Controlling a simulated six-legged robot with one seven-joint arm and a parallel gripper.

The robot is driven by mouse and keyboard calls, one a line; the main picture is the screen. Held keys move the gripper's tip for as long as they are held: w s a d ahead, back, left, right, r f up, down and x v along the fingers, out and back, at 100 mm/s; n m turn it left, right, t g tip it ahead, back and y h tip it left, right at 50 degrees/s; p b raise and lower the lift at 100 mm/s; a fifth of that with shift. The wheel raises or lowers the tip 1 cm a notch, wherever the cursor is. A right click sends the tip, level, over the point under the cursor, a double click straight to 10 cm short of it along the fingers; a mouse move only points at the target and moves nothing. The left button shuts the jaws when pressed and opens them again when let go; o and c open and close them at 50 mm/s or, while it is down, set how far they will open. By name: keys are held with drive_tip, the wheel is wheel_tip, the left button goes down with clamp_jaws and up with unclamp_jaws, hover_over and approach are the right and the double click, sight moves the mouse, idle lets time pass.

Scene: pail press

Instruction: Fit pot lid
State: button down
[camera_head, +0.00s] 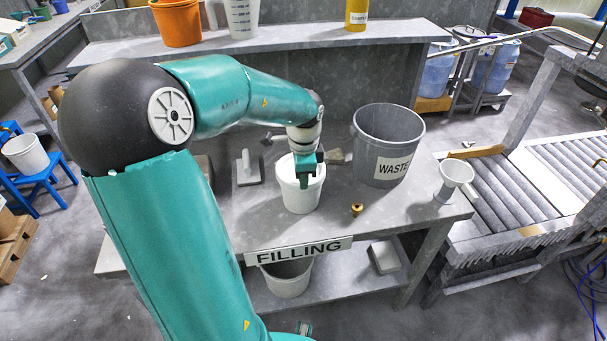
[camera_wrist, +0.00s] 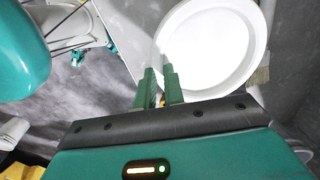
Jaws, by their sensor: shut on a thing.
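A white round lid (camera_wrist: 212,48) with a raised rim fills the upper right of the wrist view. My gripper (camera_wrist: 160,85) is nearly closed at the lid's near left edge, with its green fingers shut on the rim. In the head view my gripper (camera_head: 306,180) points down at the top of a white pail (camera_head: 300,198) standing upright on the grey filling table. The lid lies over the pail's mouth there. My gripper partly hides the top, so I cannot tell whether the lid is seated or slightly above the rim.
A grey waste bin (camera_head: 388,150) stands right of the pail. A white funnel (camera_head: 455,178) and a small brass-coloured piece (camera_head: 357,210) are on the table. A grey tool with a handle (camera_head: 247,168) lies to the left. A roller conveyor (camera_head: 490,195) is at the right.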

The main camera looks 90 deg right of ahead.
drive_tip(key=shift+f, duration=0.5)
drive_tip(key=c, duration=1.4)
unclamp_jaws()
drive_tip(key=shift+o, duration=0.4)
drive_tip(key=shift+o, duration=1.1)
drive_tip(key=shift+r, duration=0.1)
drive_tip(key=shift+r, duration=3.95)
